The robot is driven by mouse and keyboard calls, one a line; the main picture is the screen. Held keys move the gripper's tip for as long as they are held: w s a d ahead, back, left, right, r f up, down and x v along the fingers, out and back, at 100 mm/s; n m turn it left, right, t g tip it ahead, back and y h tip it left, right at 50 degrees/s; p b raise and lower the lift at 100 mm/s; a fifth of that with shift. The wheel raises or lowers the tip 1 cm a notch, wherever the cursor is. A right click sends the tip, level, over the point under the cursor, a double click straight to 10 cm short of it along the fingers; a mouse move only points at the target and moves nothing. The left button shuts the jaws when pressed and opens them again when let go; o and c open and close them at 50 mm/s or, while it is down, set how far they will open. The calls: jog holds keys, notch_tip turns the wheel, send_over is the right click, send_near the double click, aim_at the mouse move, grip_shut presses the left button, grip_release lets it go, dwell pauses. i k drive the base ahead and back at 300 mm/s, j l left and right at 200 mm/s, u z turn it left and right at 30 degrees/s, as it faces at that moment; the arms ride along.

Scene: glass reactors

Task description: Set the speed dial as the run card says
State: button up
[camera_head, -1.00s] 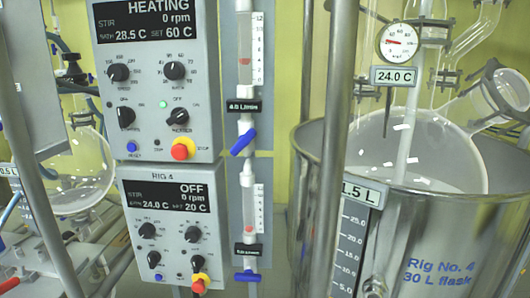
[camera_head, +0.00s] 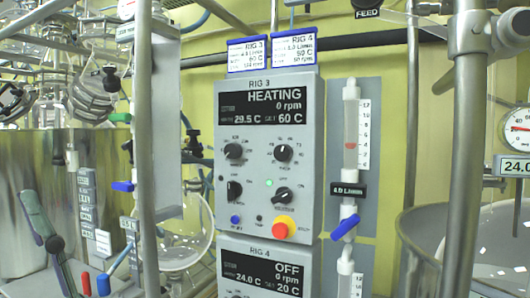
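The RIG 3 control box (camera_head: 312,110) is upright in the middle. Its display (camera_head: 262,101) reads HEATING, 0 rpm, 29.5 C and SET 60 C. Its upper left knob (camera_head: 233,151) seems to be the speed dial; the small lettering is blurred. The upper right knob (camera_head: 283,152) sits beside it. Two blue-topped run cards stand on top: RIG 3 (camera_head: 248,54) and RIG 4 (camera_head: 294,49). Both seem to show 60 C; their rpm lines are too small to read surely. Below, the RIG 4 box (camera_head: 312,262) shows OFF and is cut off. My gripper is not in view.
A red-and-yellow stop button (camera_head: 283,228) and lower knobs are on the RIG 3 face. A flow tube (camera_head: 350,120) with a blue valve handle (camera_head: 345,227) stands to the right. Metal posts rise at left (camera_head: 144,120) and right (camera_head: 463,150). Glassware (camera_head: 187,245) is at lower left.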

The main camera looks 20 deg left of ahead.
aim_at(233, 151)
jog(key=i+j+u, duration=0.2)
jog(key=i, duration=0.75)
jog(key=l, duration=0.1)
